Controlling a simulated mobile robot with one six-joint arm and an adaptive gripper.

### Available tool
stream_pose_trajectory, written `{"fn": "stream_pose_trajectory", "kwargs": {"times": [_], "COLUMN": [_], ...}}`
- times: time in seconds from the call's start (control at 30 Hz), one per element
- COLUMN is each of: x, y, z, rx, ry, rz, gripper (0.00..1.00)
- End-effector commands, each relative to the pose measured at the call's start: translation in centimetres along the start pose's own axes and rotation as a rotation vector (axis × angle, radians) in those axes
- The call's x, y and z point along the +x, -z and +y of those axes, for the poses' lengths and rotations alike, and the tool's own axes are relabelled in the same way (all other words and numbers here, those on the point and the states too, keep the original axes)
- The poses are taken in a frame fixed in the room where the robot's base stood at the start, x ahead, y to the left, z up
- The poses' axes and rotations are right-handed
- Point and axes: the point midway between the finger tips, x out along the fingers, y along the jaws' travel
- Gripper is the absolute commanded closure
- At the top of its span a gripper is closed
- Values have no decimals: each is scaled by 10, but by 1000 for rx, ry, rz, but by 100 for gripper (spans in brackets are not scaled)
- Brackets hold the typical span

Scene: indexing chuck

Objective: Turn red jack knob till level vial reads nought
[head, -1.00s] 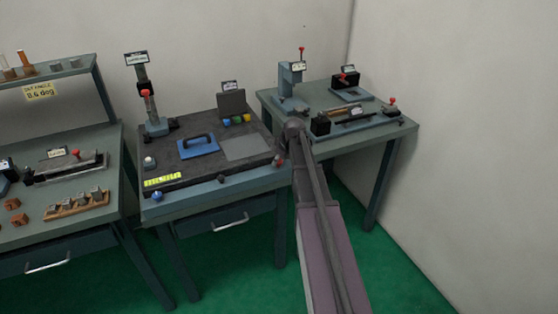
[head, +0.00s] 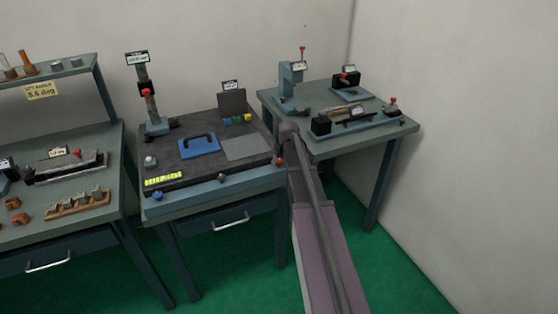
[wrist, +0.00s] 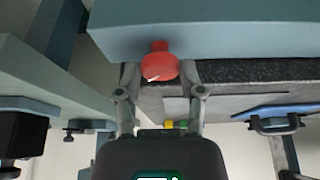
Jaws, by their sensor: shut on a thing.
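The red jack knob (head: 279,162) is at the right front corner of the dark granite plate (head: 190,165) in the head view. In the wrist view the red knob (wrist: 160,67) sits between the two fingertips. My gripper (wrist: 160,76) is shut on it, one finger at each side. In the head view my arm hides most of the gripper. The yellow-green level vial (head: 163,181) lies at the plate's front left; its bubble and reading are too small to tell.
A second bench (head: 375,130) with fixtures stands close at the right. Green floor is open in front.

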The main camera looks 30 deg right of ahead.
Motion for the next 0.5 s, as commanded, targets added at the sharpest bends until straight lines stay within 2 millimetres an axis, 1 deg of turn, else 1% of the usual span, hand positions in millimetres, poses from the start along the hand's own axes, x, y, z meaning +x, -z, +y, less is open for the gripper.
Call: {"fn": "stream_pose_trajectory", "kwargs": {"times": [0.07,0.1,0.13,0.5], "x": [0,0,0,0], "y": [-2,-2,-2,-1], "z": [0,0,0,0], "rx": [-1,-1,-1,-2], "ry": [1,1,1,1], "rz": [-5,-5,-5,-2], "gripper": [98,44,35,35]}}
